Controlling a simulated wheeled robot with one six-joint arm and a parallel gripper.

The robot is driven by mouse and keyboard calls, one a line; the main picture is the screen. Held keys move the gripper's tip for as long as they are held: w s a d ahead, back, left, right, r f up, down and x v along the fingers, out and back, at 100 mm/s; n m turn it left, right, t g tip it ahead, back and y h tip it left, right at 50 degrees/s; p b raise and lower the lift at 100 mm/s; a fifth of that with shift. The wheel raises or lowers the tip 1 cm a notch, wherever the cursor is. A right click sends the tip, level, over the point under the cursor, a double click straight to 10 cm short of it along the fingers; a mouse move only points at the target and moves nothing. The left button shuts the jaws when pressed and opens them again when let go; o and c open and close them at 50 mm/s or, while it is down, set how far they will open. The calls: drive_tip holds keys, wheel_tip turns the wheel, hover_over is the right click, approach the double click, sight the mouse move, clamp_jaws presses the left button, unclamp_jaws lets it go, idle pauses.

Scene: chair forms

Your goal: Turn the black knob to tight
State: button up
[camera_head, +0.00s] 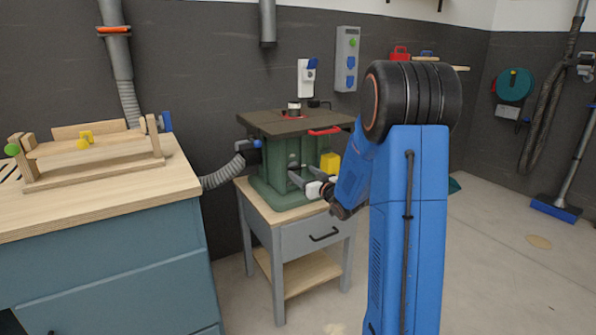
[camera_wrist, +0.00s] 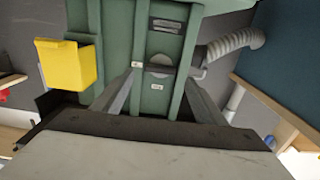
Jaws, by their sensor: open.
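The green machine (camera_head: 278,158) stands on a small grey cabinet. A dark rounded part (camera_wrist: 160,71), which looks like the black knob, shows on its green face in the wrist view, with small labels close by. The labels are too small to read, so I cannot tell its setting. My gripper (camera_wrist: 161,78) is open, its two grey fingers pointing at the machine on either side of that part. I cannot tell whether they touch it. In the head view my gripper (camera_head: 302,176) is in front of the machine's face, and the knob is not clearly visible there.
A yellow box (camera_head: 330,163) is fixed on the machine's right side; it shows at left in the wrist view (camera_wrist: 66,64). A grey hose (camera_head: 222,175) joins the machine's left side. A workbench (camera_head: 110,200) with a wooden jig stands left. The floor at right is mostly clear.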

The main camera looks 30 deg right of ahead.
sight(297, 168)
drive_tip(key=shift+w+a, duration=0.1)
drive_tip(key=shift+w, duration=2.2)
drive_tip(key=c, duration=1.1)
